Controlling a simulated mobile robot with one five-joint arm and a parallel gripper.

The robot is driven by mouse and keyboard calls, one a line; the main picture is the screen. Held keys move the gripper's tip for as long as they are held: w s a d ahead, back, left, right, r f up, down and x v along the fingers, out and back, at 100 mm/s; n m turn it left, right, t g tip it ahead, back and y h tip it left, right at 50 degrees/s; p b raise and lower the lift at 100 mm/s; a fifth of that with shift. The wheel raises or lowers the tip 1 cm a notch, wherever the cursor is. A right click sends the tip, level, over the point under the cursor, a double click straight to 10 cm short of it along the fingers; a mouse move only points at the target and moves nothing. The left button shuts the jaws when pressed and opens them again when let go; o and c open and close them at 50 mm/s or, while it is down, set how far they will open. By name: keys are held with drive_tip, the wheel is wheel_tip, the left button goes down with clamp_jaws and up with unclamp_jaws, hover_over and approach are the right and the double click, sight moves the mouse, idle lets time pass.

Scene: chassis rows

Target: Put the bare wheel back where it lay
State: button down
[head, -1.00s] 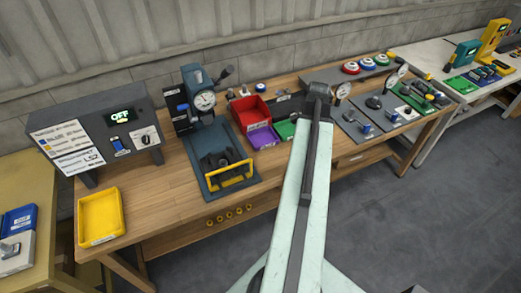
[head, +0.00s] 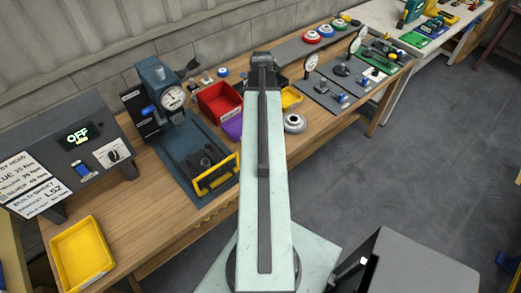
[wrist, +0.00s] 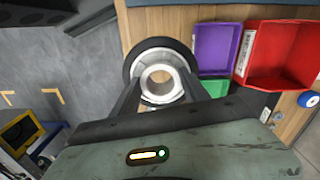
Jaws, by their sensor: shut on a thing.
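The bare wheel, a silver hub inside a dark ring, is in the wrist view (wrist: 160,59) between the two dark fingers of my gripper (wrist: 158,92), which is shut on it. The wheel is near the bench's front edge, with floor to its left in that view. I cannot tell how high the wheel is above the bench.
A red bin (head: 219,103), a purple bin (head: 232,126) and a yellow bin (head: 291,98) lie close by on the wooden bench (head: 150,205). A press (head: 160,95) with a dial stands to the left. Coloured wheels (head: 311,37) and dial gauges (head: 311,62) stand at the right.

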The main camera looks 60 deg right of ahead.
drive_tip(key=f+b, duration=0.4)
drive_tip(key=f, duration=0.1)
drive_tip(key=f+b, duration=0.8)
drive_tip(key=f, duration=0.1)
drive_tip(key=shift+s+d+f+b, duration=0.1)
drive_tip(key=shift+d+f+b, duration=0.15)
drive_tip(key=shift+f+b, duration=0.1)
drive_tip(key=shift+r, duration=0.25)
drive_tip(key=shift+f, duration=0.15)
drive_tip(key=c, duration=0.6)
unclamp_jaws()
drive_tip(key=shift+o, duration=0.2)
